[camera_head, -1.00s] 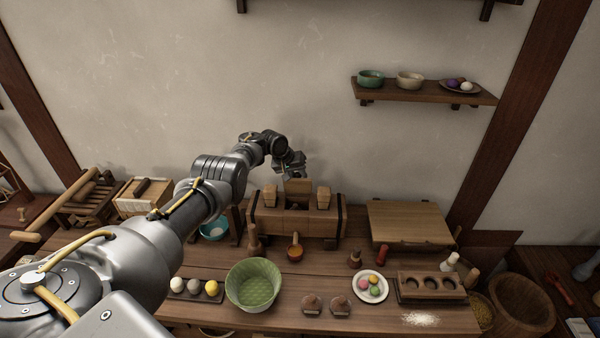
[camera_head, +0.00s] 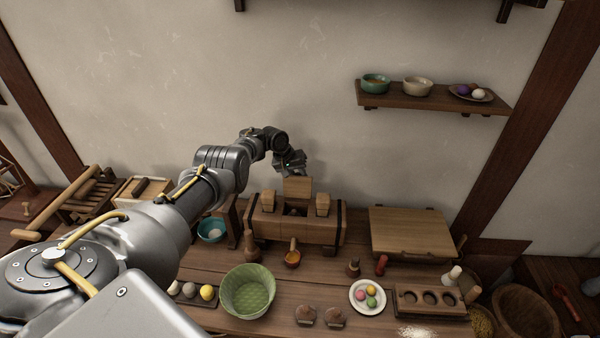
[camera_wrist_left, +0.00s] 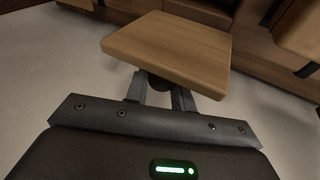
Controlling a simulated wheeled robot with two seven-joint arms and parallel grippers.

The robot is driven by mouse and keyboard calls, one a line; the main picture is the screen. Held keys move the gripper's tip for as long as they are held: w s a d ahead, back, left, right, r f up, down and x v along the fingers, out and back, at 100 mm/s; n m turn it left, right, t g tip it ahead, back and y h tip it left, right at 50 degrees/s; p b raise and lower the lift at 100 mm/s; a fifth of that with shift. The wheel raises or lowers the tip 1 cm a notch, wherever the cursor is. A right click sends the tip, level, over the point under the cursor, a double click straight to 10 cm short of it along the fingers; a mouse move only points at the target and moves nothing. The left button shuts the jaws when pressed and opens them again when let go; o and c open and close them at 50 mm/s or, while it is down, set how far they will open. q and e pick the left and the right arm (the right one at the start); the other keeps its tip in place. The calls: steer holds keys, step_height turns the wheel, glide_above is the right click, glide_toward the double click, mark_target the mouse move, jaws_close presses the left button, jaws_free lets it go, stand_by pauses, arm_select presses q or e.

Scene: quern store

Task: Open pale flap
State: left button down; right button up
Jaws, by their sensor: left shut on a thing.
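The pale flap (camera_head: 297,187) stands raised at the back of a wooden chest (camera_head: 270,226) near the wall. A dark opening shows below it in the chest top, between two small pale blocks. My left gripper (camera_head: 293,168) is behind and above the flap. In the left wrist view the flap (camera_wrist_left: 172,50) is a pale square board, and my left gripper (camera_wrist_left: 160,96) is shut on a dark knob (camera_wrist_left: 160,82) on its near side. The board hides most of the knob. My right gripper is not in view.
A wall shelf (camera_head: 430,98) holds bowls. The wall above the chest is clear.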

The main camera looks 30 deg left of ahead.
arm_select(q)
steer(key=shift+s+f, duration=0.1)
steer(key=shift+f, duration=0.05)
steer(key=c, duration=1.2)
jaws_free()
steer(key=p+v, duration=0.5)
steer(key=v, duration=0.5)
steer(key=shift+a+r, duration=0.15)
steer(key=shift+r, duration=0.15)
